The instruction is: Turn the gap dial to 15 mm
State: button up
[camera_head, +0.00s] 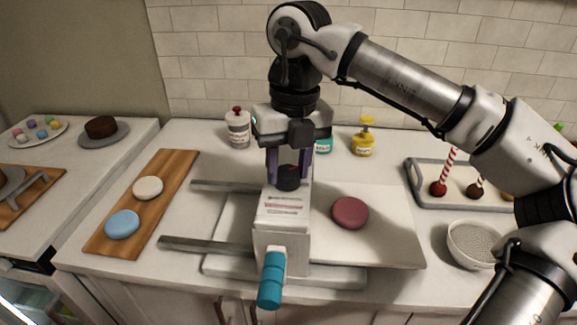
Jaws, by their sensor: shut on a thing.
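The gap dial (289,183) is a dark round knob on top of a white machine (281,225) in the middle of the counter. My gripper (288,175) points straight down over the machine, its purple fingers shut on the dial from both sides. The machine's top has a label of reddish lines in front of the dial, too small to read. The dial's pointer and any scale marks cannot be made out. A teal handle (271,280) sticks out of the machine's front.
A white board with a dark pink disc (350,212) lies right of the machine. Two metal bars (205,245) extend left. A wooden board (170,185) holds blue and cream discs. Bottles (238,128) stand behind. A tray (425,203) and white bowl (470,243) are at right.

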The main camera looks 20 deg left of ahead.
aim_at(294, 168)
jog(key=shift+n, duration=0.5)
jog(key=o, duration=1)
jog(key=shift+c, duration=0.2)
notch_tip(294, 168, up, 14)
jog(key=shift+w+d+b, duration=0.3)
jog(key=shift+w+d, duration=0.05)
jog(key=shift+w, duration=0.05)
jog(key=shift+f, duration=0.1)
